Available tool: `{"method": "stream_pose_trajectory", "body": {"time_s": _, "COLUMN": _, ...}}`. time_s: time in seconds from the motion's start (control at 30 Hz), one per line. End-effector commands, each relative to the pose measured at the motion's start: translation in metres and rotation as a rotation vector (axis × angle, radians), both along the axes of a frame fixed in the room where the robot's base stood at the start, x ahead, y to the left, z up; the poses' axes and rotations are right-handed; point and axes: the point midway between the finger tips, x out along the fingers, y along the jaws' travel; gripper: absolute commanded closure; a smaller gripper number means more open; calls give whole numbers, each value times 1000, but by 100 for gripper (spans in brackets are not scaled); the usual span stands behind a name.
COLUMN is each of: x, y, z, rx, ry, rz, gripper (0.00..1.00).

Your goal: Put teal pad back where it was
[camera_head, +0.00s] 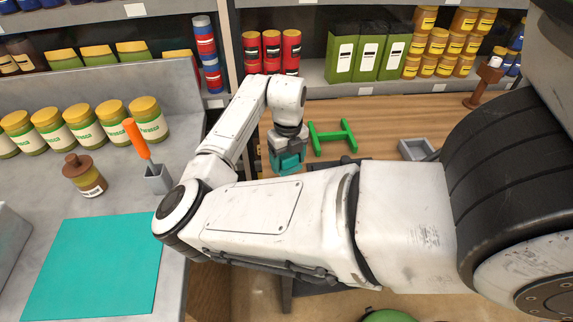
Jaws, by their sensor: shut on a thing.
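My gripper (289,152) is small in the picture, at the far end of my arm, above the wooden table. It is shut on a teal pad (287,163), whose teal edge shows just under the dark fingers. Most of the pad is hidden by the gripper, and I cannot tell whether it touches the table. A large flat teal sheet (92,270) lies on the grey counter at the left.
A green H-shaped stand (332,137) and a grey tray (415,150) are right of my gripper on the wooden table (375,118). Jars (85,125) and a grey holder with an orange-handled tool (157,180) stand on the counter (35,195).

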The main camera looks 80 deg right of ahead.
Motion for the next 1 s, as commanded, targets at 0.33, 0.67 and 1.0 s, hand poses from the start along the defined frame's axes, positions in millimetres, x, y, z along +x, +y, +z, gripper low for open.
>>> {"method": "stream_pose_trajectory", "body": {"time_s": 0.33, "x": 5, "y": -3, "z": -35, "rx": 1, "ry": 0, "rz": 1, "gripper": 55}}
{"method": "stream_pose_trajectory", "body": {"time_s": 0.67, "x": 5, "y": -3, "z": -40, "rx": 0, "ry": 0, "rz": 1, "gripper": 55}}
{"method": "stream_pose_trajectory", "body": {"time_s": 1.0, "x": 5, "y": -3, "z": -41, "rx": 0, "ry": 0, "rz": 1, "gripper": 4}}
